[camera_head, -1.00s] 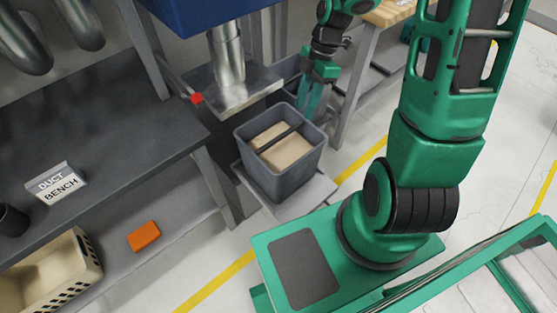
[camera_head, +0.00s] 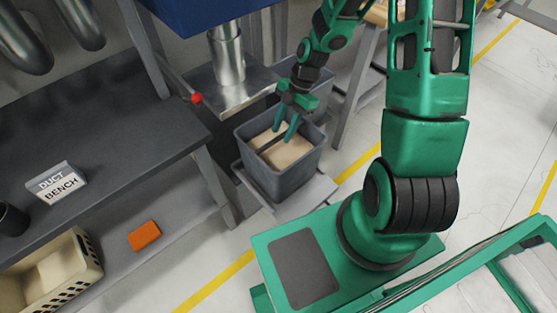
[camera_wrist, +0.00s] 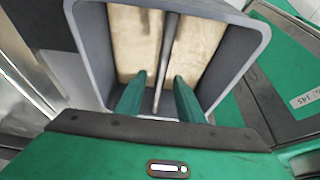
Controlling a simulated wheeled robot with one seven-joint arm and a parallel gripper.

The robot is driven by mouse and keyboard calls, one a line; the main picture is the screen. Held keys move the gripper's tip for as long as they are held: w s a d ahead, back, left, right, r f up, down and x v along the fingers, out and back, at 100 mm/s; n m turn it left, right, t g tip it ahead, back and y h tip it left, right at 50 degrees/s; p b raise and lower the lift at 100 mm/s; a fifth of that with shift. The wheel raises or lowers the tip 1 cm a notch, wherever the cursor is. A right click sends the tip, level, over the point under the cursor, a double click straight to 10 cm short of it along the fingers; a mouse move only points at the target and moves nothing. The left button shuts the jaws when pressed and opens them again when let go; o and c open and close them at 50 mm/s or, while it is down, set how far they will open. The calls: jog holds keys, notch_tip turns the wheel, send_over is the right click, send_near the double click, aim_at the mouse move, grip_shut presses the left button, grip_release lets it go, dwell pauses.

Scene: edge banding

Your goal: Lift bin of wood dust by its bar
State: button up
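The grey bin (camera_head: 285,181) stands on a low grey platform and holds pale wood dust (camera_head: 287,155). A dark bar (camera_head: 266,146) spans the bin's top, and it also shows in the wrist view (camera_wrist: 167,50). My gripper (camera_head: 283,133) points down over the bin, with its green fingers close to the bar. In the wrist view the two fingers of my gripper (camera_wrist: 160,85) are apart, one on each side of the bar, with gaps beside it. Whether the fingertips are below the bar's height is hard to tell.
A metal duct (camera_head: 228,55) with a flat plate (camera_head: 240,90) stands behind the bin. A second grey bin (camera_head: 318,93) is behind it on the right. The dark duct bench (camera_head: 110,125) is on the left, with a red knob (camera_head: 197,98) near its corner.

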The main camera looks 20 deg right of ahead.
aim_at(281, 135)
jog(key=x, duration=0.3)
jog(key=shift+a+f, duration=0.1)
jog(key=shift+f, duration=0.05)
jog(key=shift+f, duration=0.3)
dwell(0.4)
grip_shut()
dwell(1.5)
